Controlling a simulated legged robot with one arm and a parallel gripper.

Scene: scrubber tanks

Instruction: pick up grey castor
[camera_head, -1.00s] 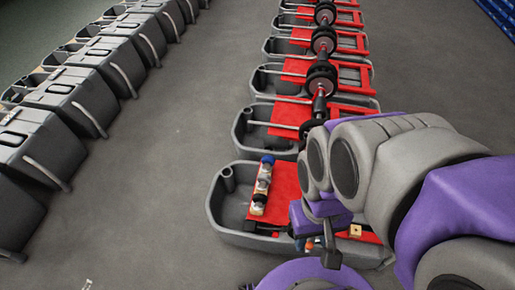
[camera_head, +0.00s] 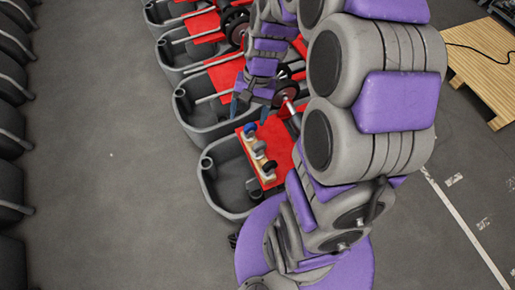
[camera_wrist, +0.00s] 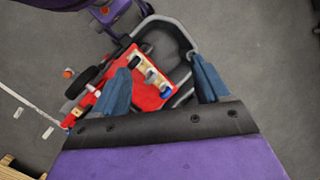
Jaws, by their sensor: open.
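The grey castor (camera_head: 259,148) sits in the middle of a row of three on a pale wooden block, on the red panel of the nearest tank. A blue castor (camera_head: 250,130) is on its far side and a dark castor (camera_head: 270,166) on its near side. In the wrist view, the grey castor (camera_wrist: 150,75) shows between the blue fingers, farther off than them. My gripper (camera_head: 250,110) is open and empty, above the far side of the row; it also shows in the wrist view (camera_wrist: 164,64). The castors' undersides are hidden.
The nearest grey tank (camera_head: 212,190) has a raised rim and an open basin. More tanks with red panels and black wheels stand behind it. Dark machines (camera_head: 12,125) line the left edge. A wooden pallet (camera_head: 480,60) lies at the right. The floor between the rows is clear.

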